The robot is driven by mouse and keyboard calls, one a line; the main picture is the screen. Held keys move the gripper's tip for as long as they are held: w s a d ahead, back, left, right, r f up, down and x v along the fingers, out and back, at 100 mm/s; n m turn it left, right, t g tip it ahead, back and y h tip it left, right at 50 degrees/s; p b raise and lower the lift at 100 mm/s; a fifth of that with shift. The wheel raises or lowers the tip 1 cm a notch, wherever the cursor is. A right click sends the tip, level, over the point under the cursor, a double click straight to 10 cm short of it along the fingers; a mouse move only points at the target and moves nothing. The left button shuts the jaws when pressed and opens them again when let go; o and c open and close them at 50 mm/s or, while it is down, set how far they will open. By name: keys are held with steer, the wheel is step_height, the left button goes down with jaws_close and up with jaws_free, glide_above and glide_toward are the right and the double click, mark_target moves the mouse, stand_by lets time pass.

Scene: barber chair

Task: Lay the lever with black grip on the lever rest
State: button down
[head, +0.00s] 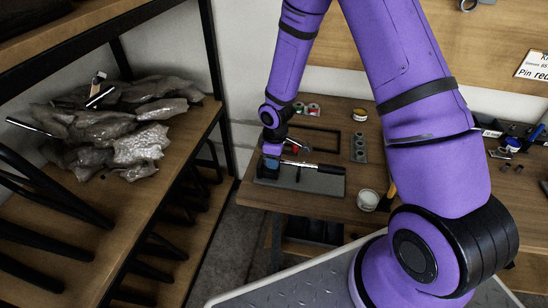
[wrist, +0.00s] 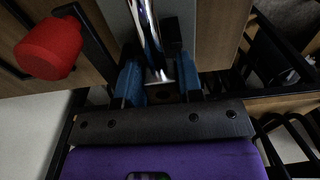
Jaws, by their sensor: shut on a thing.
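My gripper (head: 271,161) is over the left end of a grey plate (head: 322,184) on the wooden table. In the wrist view its blue fingers (wrist: 159,82) are shut on the chrome rod of the lever with black grip (wrist: 146,28). In the head view the lever (head: 300,164) runs to the right from the gripper, nearly level above the plate, with its black grip at the right end. A small dark upright under the rod may be the lever rest (head: 298,175); I cannot tell whether the rod touches it.
A red knob (wrist: 48,48) is close beside the gripper in the wrist view. A black frame (head: 314,139), a grey holder (head: 359,148) and a white tub (head: 368,200) are on the table. A shelf with grey bags (head: 130,145) stands at left.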

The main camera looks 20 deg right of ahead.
steer(key=shift+f, duration=0.4)
steer(key=c, duration=1.1)
jaws_free()
steer(key=shift+o, duration=0.2)
steer(key=shift+s, duration=0.15)
steer(key=shift+f, duration=0.1)
